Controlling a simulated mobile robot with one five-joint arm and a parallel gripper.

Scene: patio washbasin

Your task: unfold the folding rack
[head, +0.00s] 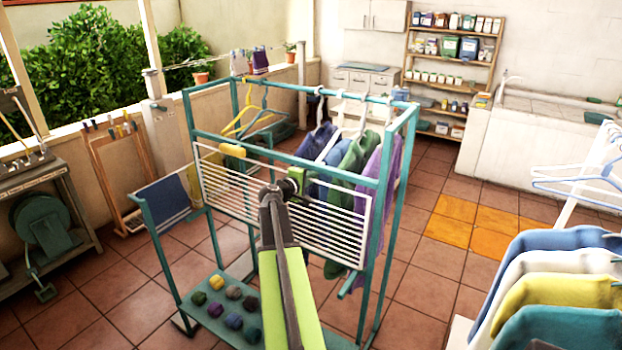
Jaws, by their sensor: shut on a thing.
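The folding rack (222,185) is a white panel of thin bars on the near side of the teal frame (378,225). It stands steeply, close against the frame, below its upper rail. A yellow piece (232,150) sits at the panel's upper left edge. My gripper (294,181) is at the middle of the panel's upper edge, shut on the folding rack. My gripper and arm hide part of the panel's middle, and the exact grip on the bar is hard to see.
Shirts (357,155) and hangers (246,122) hang inside the frame. Several coloured balls (234,292) lie on its lower shelf.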

